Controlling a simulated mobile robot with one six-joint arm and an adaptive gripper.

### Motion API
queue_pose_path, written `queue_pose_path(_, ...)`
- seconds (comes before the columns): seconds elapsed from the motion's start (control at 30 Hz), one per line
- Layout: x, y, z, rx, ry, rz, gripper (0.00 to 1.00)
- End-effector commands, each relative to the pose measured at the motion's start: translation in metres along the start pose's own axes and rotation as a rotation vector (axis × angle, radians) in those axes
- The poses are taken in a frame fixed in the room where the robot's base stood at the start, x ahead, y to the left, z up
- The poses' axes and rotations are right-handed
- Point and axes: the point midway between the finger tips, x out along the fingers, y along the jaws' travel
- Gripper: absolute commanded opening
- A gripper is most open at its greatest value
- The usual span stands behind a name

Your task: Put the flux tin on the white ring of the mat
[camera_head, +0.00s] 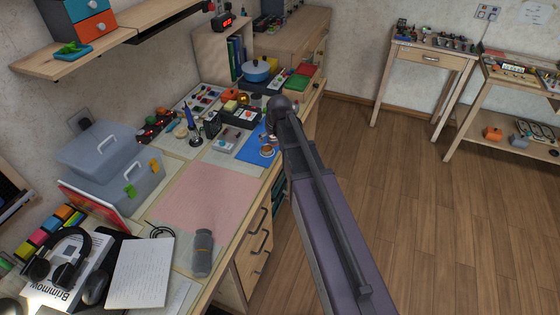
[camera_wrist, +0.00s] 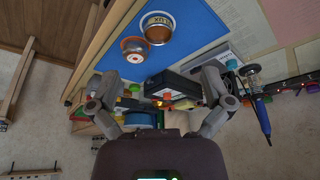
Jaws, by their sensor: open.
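Two small round tins stand close together on the blue mat (camera_wrist: 190,22). The other is a copper-rimmed tin (camera_wrist: 158,28) with a pale, lettered top. The lettering is too small to read surely. In the head view, a tin (camera_head: 267,151) shows on the mat (camera_head: 250,153) beside my arm's end. My gripper (camera_wrist: 160,86) is open and empty, apart from both tins. In the head view my arm mostly hides it.
A black box (camera_wrist: 178,84) and a blue soldering iron (camera_wrist: 262,115) lie near my gripper in the wrist view. A blue pot (camera_head: 256,70) and several small parts crowd the back.

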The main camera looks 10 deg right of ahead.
Motion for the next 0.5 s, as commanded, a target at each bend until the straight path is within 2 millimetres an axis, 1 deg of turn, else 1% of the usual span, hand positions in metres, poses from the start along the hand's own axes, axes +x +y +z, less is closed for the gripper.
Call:
queue_pose_path(0.03, -0.006, -0.005, 0.021, 0.007, -0.025, 0.0, 1.0)
queue_pose_path(0.07, -0.009, -0.007, 0.032, 0.013, -0.041, 0.0, 1.0)
queue_pose_path(0.17, -0.022, -0.016, 0.076, 0.04, -0.112, 0.001, 1.0)
queue_pose_path(0.2, -0.027, -0.019, 0.095, 0.053, -0.144, 0.003, 1.0)
queue_pose_path(0.27, -0.036, -0.024, 0.124, 0.073, -0.192, 0.008, 1.0)
queue_pose_path(0.3, -0.042, -0.027, 0.141, 0.085, -0.223, 0.011, 1.0)
queue_pose_path(0.4, -0.054, -0.034, 0.178, 0.113, -0.29, 0.02, 1.0)
queue_pose_path(0.5, -0.062, -0.036, 0.201, 0.132, -0.336, 0.029, 1.0)
